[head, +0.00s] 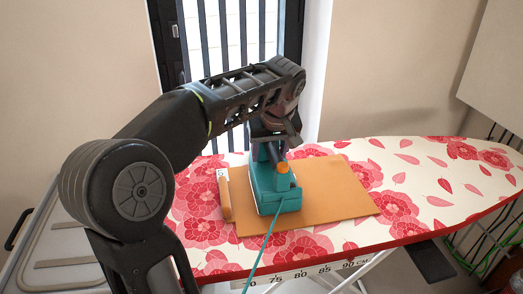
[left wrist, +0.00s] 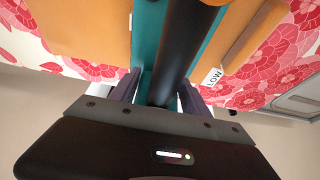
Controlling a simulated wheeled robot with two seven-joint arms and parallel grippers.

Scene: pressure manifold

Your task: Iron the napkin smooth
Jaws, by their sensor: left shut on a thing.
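The teal iron (head: 275,195) with an orange knob sits on the orange napkin (head: 335,190), which is spread on the ironing board (head: 420,165). My left gripper (head: 270,145) is shut on the iron's dark handle from above. The handle (left wrist: 178,55) also shows between my fingers in the left wrist view. The part of the napkin under the iron is hidden. My right gripper is in neither view.
An orange strip (head: 225,197) lies along the napkin's left edge; its white tag (left wrist: 212,77) reads LOW in the left wrist view. A teal cord (head: 262,250) runs from the iron over the board's front edge. The board's right part is clear.

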